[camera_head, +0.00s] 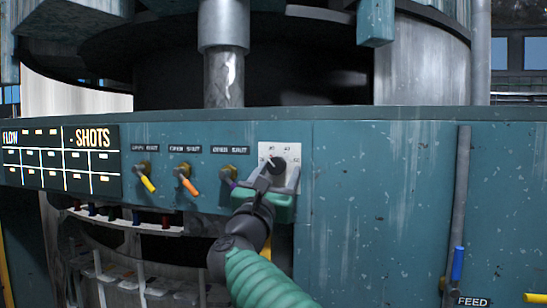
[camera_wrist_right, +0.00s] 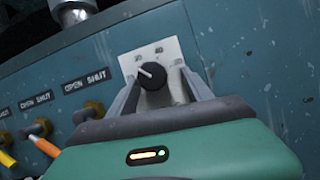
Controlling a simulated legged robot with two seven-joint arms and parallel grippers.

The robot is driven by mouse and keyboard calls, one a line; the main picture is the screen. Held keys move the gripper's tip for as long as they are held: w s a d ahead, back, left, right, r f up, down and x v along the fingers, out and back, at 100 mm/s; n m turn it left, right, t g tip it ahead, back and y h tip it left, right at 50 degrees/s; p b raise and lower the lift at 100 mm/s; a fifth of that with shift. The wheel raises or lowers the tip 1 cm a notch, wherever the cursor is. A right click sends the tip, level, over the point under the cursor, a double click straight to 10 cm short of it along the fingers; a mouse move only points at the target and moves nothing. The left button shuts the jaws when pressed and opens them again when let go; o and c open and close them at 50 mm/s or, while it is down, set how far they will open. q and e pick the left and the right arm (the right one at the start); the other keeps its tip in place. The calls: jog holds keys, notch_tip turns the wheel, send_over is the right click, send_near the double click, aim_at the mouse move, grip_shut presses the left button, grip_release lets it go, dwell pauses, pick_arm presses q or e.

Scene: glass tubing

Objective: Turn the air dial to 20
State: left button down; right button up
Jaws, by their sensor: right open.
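The air dial is a black round knob (camera_head: 279,163) on a white plate (camera_head: 291,150) fixed to the teal panel. The knob (camera_wrist_right: 152,76) also shows in the right wrist view, with its white pointer mark towards the upper left. The plate's small numbers are too blurred to read surely. My right gripper (camera_head: 280,176) is open in front of the dial. In the wrist view its two fingers (camera_wrist_right: 160,82) stand left and right of the knob's lower part, with a gap on the right side. Contact with the knob cannot be told. My left gripper is not in view.
Left of the dial are several small valves with yellow (camera_head: 149,184), orange (camera_head: 189,186) and purple handles under OPEN/SHUT labels. A SHOTS board (camera_head: 62,158) is further left. A pipe with a blue handle (camera_head: 457,263) is at right. The panel right of the dial is clear.

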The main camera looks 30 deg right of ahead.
jog(key=shift+s+d+r, duration=0.35)
jog(key=shift+s+d, duration=0.05)
jog(key=shift+d, duration=0.05)
jog(key=shift+s+a+r, duration=0.1)
jog(key=shift+a, duration=0.1)
jog(key=shift+w+a+f, duration=0.2)
jog(key=shift+w+a, duration=0.4)
jog(key=shift+w, duration=0.1)
jog(key=shift+c, duration=0.2)
jog(key=shift+w+a, duration=0.25)
jog(key=shift+a, duration=0.05)
jog(key=shift+c, duration=1.2)
jog(key=shift+a, duration=0.15)
jog(key=shift+c, duration=1.4)
jog(key=shift+s+d, duration=0.4)
jog(key=shift+d, duration=0.1)
jog(key=c, duration=0.5)
jog(key=shift+d, duration=0.1)
jog(key=shift+c, duration=1)
jog(key=shift+a, duration=0.3)
grip_shut()
